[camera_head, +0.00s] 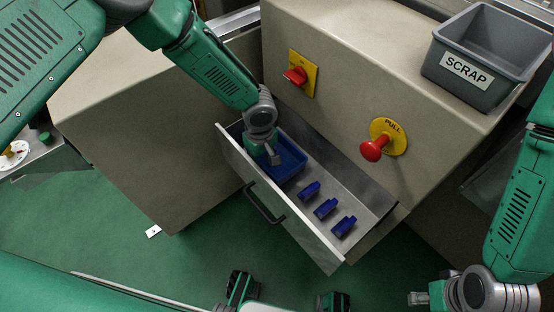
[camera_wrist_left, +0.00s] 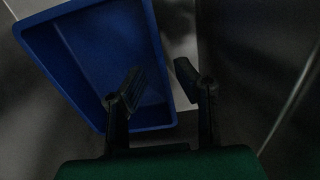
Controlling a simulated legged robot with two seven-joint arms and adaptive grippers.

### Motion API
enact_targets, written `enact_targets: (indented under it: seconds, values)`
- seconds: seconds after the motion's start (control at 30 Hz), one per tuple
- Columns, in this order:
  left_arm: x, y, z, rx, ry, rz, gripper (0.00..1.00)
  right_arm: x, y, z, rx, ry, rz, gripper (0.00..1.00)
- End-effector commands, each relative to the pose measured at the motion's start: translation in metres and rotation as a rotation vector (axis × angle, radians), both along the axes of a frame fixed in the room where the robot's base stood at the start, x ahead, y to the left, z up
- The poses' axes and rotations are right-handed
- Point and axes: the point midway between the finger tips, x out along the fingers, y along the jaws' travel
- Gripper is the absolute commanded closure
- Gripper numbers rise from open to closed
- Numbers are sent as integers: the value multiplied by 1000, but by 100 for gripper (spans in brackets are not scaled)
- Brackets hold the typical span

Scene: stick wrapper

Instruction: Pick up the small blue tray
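The small blue tray (camera_head: 289,160) sits in the left end of the open drawer in the head view. It fills the upper left of the left wrist view (camera_wrist_left: 85,60). My left gripper (camera_head: 273,157) reaches down at the tray's near side. In the left wrist view its fingers (camera_wrist_left: 160,76) are apart, one over the tray's inside and the other outside its wall, with the rim between them. I cannot tell whether they touch the wall. My right gripper (camera_head: 418,298) is far from the tray, at the lower right; its finger opening is unclear.
The open drawer (camera_head: 335,259) has a metal front with a black handle (camera_head: 263,204). Several dark blue pieces (camera_head: 325,208) lie right of the tray. A red pull knob (camera_head: 374,149) and red switch (camera_head: 295,75) face the drawer. A grey scrap bin (camera_head: 487,55) stands on top.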

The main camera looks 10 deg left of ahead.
Motion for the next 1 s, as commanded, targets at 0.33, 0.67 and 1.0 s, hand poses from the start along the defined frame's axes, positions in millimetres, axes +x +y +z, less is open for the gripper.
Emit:
enact_targets:
  seconds: [0.33,0.67,1.0]
  values:
    - [0,1,-21,-1,-2,2,73,0,0,-7,0,0,0,60]
    - [1,0,-21,-1,-2,2,100,0,0,-7,0,0,0,60]
    - [1,0,-15,-1,-2,2,100,0,0,-5,0,0,0,60]
